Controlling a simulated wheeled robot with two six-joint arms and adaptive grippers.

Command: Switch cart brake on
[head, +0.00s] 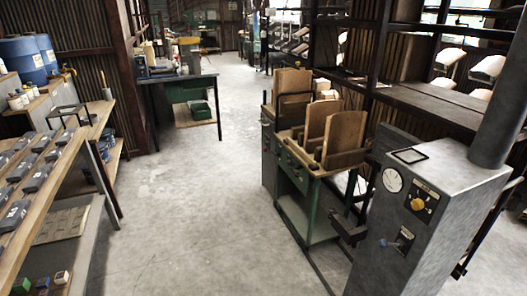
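A green cart-like stand (288,172) with upright wooden boards (344,135) in its top stands right of the middle. A grey control box (448,215) stands in front of it at the lower right. The box has a round white gauge (392,179), a yellow knob (417,204) on a dark plate, and a small lever switch (398,243) below with a blue spot beside it. I cannot read the labels or tell which control is the brake, nor its setting. Neither of my grippers is in view.
A wooden shelf (62,165) with small dark boxes runs along the left. A dark workbench (180,80) stands at the back left near blue barrels (22,60). A dark metal rack (440,100) fills the right behind the box. The concrete floor (205,215) between is clear.

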